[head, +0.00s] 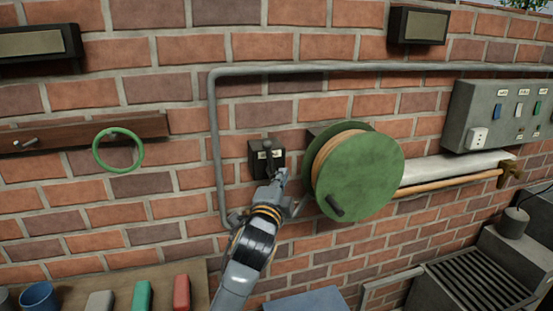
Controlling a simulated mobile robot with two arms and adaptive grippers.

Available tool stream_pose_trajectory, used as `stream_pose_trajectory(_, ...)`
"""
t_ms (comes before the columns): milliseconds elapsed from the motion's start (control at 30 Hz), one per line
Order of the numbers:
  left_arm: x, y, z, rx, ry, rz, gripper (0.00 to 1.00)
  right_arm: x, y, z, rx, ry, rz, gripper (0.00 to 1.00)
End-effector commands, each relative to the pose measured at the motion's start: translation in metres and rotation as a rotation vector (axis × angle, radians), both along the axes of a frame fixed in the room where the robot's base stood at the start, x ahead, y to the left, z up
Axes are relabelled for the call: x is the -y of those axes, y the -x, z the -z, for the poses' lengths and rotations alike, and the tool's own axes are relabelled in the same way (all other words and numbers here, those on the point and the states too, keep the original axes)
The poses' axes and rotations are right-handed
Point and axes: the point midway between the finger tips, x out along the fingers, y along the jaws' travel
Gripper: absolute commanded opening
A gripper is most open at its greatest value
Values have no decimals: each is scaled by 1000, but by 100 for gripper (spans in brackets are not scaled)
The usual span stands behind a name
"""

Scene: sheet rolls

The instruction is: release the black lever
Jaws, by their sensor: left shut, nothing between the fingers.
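The black lever (267,147) sits on a small dark box (255,168) fixed to the brick wall, near the middle of the head view. It appears upright, with pale labels beside it on the box. My left gripper (281,175) is shut and empty, just below and right of the lever at the box's lower edge. I cannot tell whether it touches the box or lever. The gripper hides part of the box's lower right. My right gripper is out of view.
A green hose reel (362,175) with a black crank handle stands out from the wall close right of my gripper. A grey pipe (216,150) runs left of the box. A green ring (118,131) hangs on a wooden rail (70,136). A grey switch panel (462,112) is far right.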

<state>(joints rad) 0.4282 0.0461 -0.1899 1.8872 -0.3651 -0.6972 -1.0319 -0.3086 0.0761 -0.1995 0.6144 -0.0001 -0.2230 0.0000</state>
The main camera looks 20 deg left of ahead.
Motion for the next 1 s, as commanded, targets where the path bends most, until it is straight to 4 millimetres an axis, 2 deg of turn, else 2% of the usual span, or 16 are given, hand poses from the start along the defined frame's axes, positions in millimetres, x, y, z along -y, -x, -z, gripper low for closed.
stream_pose_trajectory(67,0,-1,0,-1,1,0,0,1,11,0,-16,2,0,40)
stream_pose_trajectory(167,-1,-6,-1,-2,1,-1,0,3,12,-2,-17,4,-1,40)
stream_pose_trajectory(267,-1,-17,-3,-2,1,-1,0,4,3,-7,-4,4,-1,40)
stream_pose_trajectory(400,-3,-40,-6,-3,2,-1,0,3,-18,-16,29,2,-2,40)
stream_pose_trajectory(500,-4,-57,-8,-3,2,0,0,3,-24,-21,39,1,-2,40)
stream_pose_trajectory(800,-7,-101,-12,-3,3,0,0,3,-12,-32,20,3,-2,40)
stream_pose_trajectory(1000,-34,-88,-6,-3,1,-1,0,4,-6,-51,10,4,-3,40)
